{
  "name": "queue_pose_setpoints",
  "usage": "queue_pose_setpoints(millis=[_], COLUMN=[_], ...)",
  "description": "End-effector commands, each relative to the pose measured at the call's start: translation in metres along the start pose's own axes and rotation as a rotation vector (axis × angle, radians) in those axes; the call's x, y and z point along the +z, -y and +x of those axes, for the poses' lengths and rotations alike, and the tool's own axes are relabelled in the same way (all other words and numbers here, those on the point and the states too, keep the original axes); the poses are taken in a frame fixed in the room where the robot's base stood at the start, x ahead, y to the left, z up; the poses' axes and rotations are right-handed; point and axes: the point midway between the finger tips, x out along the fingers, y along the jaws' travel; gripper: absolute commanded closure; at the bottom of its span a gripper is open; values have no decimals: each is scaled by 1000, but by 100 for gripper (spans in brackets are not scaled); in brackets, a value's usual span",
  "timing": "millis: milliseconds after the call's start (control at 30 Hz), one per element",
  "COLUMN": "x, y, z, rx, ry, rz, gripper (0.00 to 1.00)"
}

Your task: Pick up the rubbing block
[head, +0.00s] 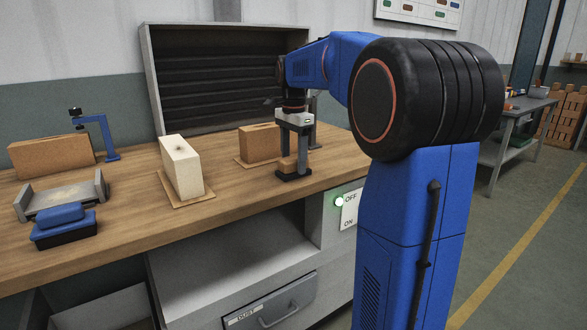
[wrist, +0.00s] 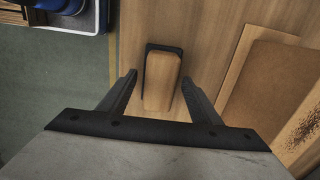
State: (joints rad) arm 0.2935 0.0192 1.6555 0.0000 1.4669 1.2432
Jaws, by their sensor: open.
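The rubbing block, a small tan wooden block with a dark edge around it, lies on the bench in the wrist view (wrist: 161,82). In the head view, a tan block (head: 287,166) shows between the fingers near the bench's right end. My gripper (head: 293,174) points down there. In the wrist view, my open gripper (wrist: 158,84) has one finger on each side of the block, with a gap on both sides. The fingers hide part of the block in the head view.
A brown brick (head: 260,143) and a pale brick (head: 182,167) stand on thin boards left of my gripper. Farther left are a blue-topped tool (head: 62,226), a grey cradle (head: 62,195), another brown brick (head: 50,155) and a blue clamp (head: 108,137). The bench's front edge is close.

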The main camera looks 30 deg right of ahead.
Motion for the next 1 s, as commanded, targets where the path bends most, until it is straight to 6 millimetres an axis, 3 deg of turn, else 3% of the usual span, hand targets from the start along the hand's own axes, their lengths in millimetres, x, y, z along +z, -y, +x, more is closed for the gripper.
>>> queue_pose_setpoints(millis=[200,400,433,767,1000], x=[0,0,0,0,0], y=[0,0,0,1,1], z=[0,0,0,-8,-47], rx=[0,0,0,-2,-3], ry=[0,0,0,-1,-1], rz=[0,0,0,0,0], gripper=[45,92,95,95,95])
